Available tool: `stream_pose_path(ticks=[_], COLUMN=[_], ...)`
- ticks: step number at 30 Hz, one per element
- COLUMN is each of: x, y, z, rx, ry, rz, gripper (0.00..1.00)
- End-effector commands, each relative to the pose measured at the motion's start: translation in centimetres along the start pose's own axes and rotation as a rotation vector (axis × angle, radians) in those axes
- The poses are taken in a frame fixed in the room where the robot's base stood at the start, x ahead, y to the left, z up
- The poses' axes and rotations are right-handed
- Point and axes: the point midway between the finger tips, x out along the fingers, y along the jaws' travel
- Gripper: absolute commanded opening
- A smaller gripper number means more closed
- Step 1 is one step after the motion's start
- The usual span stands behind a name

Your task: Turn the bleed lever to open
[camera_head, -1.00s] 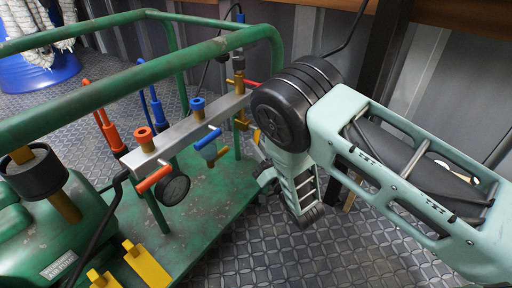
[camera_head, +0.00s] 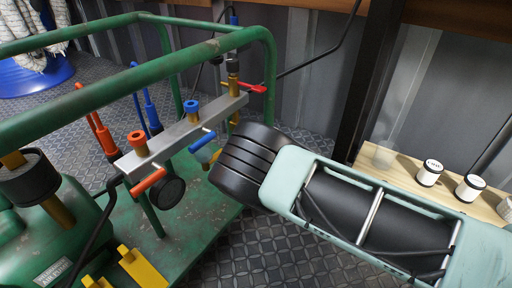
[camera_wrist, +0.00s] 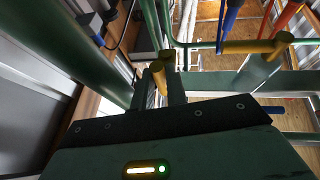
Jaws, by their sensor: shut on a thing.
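The metal manifold bar (camera_head: 180,134) on the green cart carries an orange handle (camera_head: 148,181), a blue handle (camera_head: 202,142) and, at its far end, a small red lever (camera_head: 255,88) sticking out to the right above a brass fitting (camera_head: 234,115). I cannot tell for sure which one is the bleed lever; the red one seems likeliest. In the head view my wrist hides my fingers, below and right of the bar. In the wrist view my gripper (camera_wrist: 161,86) is closed about a brass-coloured part (camera_wrist: 158,75). The red lever does not show there.
Green cart tubes (camera_head: 205,45) frame the bar above and behind. A round black gauge (camera_head: 167,192) hangs under it. Orange (camera_head: 106,139) and blue (camera_head: 152,115) wands stand behind.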

Motion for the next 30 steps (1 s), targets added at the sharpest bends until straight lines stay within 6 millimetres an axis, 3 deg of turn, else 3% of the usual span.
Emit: stream_pose_path(ticks=[2,3,5,17,30], x=[-0.1,-0.1,-0.1,0.0,-0.1], y=[0.1,0.1,0.1,0.2,-0.9], z=[0.1,0.1,0.1,-0.1,-0.5], rx=[-0.002,-0.002,-0.001,0.012,0.259], ry=[-0.003,-0.003,-0.003,-0.004,-0.056], rz=[0.002,0.002,0.002,0.013,0.13], gripper=[0.0,0.23,0.36,0.36,0.36])
